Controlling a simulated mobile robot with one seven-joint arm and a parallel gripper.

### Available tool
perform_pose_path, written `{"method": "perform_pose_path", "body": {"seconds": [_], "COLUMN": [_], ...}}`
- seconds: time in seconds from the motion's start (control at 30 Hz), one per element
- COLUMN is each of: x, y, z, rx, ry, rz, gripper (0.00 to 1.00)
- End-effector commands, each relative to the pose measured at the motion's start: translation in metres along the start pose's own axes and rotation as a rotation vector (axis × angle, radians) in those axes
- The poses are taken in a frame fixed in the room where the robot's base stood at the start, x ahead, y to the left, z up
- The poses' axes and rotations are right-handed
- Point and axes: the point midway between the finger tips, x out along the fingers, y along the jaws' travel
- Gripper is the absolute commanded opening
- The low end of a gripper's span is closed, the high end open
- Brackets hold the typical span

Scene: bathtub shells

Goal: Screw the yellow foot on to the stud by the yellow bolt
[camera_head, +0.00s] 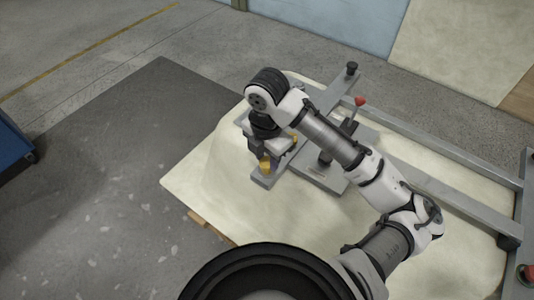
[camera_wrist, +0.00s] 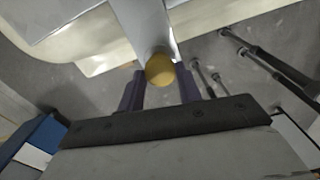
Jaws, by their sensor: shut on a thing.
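My gripper (camera_head: 264,160) is over the near end of a grey steel crossbar on the upturned tub shell. In the wrist view, my gripper (camera_wrist: 159,88) has one dark finger on each side of the round yellow foot (camera_wrist: 160,70) and is shut on it. The foot is in line with the end of a grey bar. A yellow part (camera_head: 264,167) shows just below the gripper in the head view. A smaller yellow spot (camera_head: 294,139) shows to its right; I cannot tell whether it is the yellow bolt. The stud's thread is hidden.
The cream tub shell (camera_head: 205,175) lies under the steel frame (camera_head: 440,150). Open floor (camera_head: 110,180) is at left, with a blue cabinet (camera_head: 14,150) at the edge.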

Motion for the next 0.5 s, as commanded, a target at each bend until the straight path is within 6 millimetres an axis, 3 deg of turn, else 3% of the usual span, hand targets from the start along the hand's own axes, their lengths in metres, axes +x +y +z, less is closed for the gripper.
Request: {"method": "perform_pose_path", "body": {"seconds": [0.5], "x": [-0.0026], "y": [-0.0001], "z": [-0.0004], "rx": [0.48], "ry": [0.002], "rz": [-0.001], "gripper": [0.08]}}
